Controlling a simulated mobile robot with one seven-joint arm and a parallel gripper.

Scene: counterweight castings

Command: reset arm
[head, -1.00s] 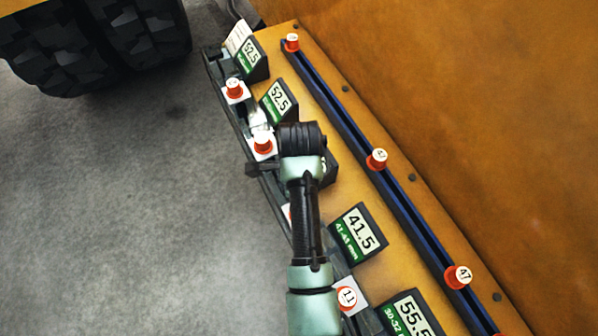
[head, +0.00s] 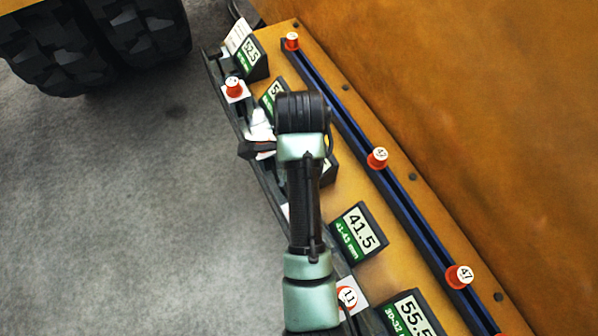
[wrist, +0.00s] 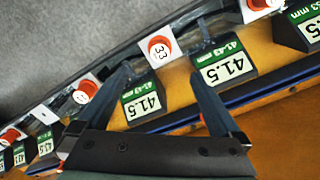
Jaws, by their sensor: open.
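My gripper (wrist: 160,74) is open in the wrist view, with its two dark fingers spread apart. No object shows held between them. A red cap marked 33 (wrist: 160,48) on a white plate lies just beyond the fingertips. A black display reading 41.5 (wrist: 143,103) shows between the fingers, and a second 41.5 display (wrist: 226,68) is near the right finger. In the head view my arm reaches up over the row of displays, and my gripper is mostly hidden behind my wrist, with a dark part sticking out to the left.
A blue rail (head: 405,214) with red pieces, including one marked 47 (head: 377,158), runs along the orange ledge beside an orange wall (head: 480,110). A red cap (head: 233,88) sits on the grey rack at upper left. Grey floor at left is clear.

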